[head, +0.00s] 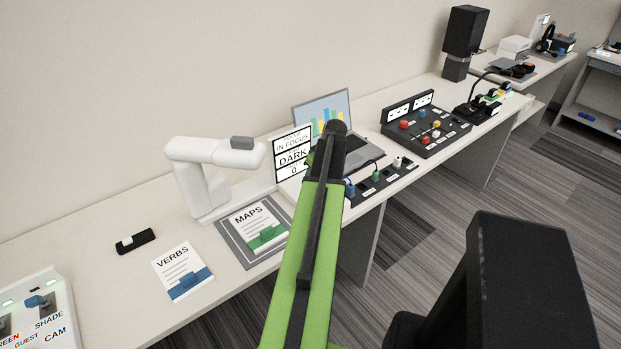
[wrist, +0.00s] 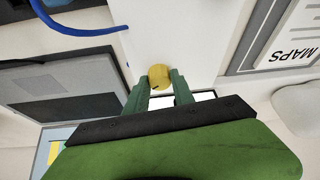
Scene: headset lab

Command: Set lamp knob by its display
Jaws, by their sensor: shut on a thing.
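The display (head: 293,158) stands upright on the bench, left of my arm in the head view. Its lines read "IN FOCUS", "DARK" and "0"; the top line is too small to read. A round yellow knob (wrist: 159,74) with a dark mark sits on a white surface in the wrist view. My gripper (wrist: 160,82) is shut on this knob, with one green finger on each side. In the head view my arm hides the knob and fingertips. The white lamp-like unit (head: 208,165) with a bent arm stands left of the display, over the mat.
A grey mat (head: 231,236) bears the "MAPS" sheet (head: 252,225). The "VERBS" sheet (head: 180,274) and a black holder (head: 136,241) lie further left. A laptop (head: 322,107) stands behind my arm, a cable panel (head: 384,178) right of it.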

